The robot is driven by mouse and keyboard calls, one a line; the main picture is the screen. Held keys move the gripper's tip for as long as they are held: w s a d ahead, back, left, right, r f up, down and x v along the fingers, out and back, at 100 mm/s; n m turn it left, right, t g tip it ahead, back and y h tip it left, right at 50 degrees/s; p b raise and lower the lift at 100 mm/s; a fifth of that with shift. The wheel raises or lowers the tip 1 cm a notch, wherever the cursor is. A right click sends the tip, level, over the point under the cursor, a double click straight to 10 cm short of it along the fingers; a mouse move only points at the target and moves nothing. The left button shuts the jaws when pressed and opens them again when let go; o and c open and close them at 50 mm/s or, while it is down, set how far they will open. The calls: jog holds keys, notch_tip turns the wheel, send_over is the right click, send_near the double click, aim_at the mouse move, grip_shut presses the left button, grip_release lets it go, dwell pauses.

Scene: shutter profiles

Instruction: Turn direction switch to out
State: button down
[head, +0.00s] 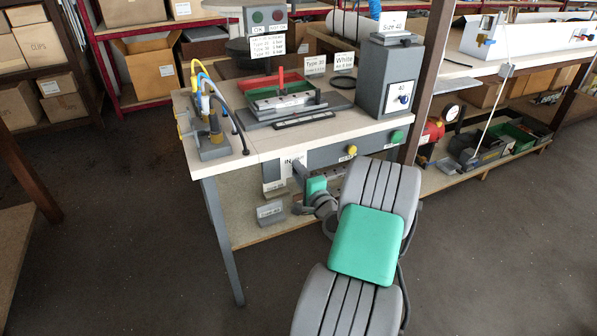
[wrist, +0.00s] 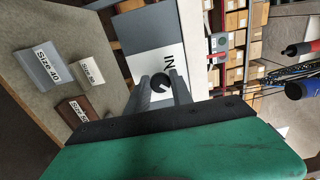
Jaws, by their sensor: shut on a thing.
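The direction switch shows in the wrist view as a small dark round knob (wrist: 159,81) on a white plate (wrist: 172,58) marked "IN". In the head view the plate (head: 284,164) with "IN" sits on the front of the workbench, and my arm partly covers it. The "OUT" marking is not visible. My gripper (wrist: 160,86) has its two grey fingers closed on either side of the knob. In the head view my gripper (head: 299,172) points at the plate. The knob's exact turn angle cannot be told.
The workbench (head: 180,110) carries a green and red tray fixture (head: 285,94) and a grey box (head: 388,75). A yellow button (head: 351,150) and a green button (head: 397,137) are right of the switch. Below, a shelf holds size blocks, including "Size 40" (wrist: 48,73).

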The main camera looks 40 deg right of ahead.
jog(key=c, duration=1.1)
grip_release()
jog(key=shift+c, duration=0.2)
jog(key=v, duration=0.7)
jog(key=shift+s+a, duration=0.2)
jog(key=shift+s, duration=0.2)
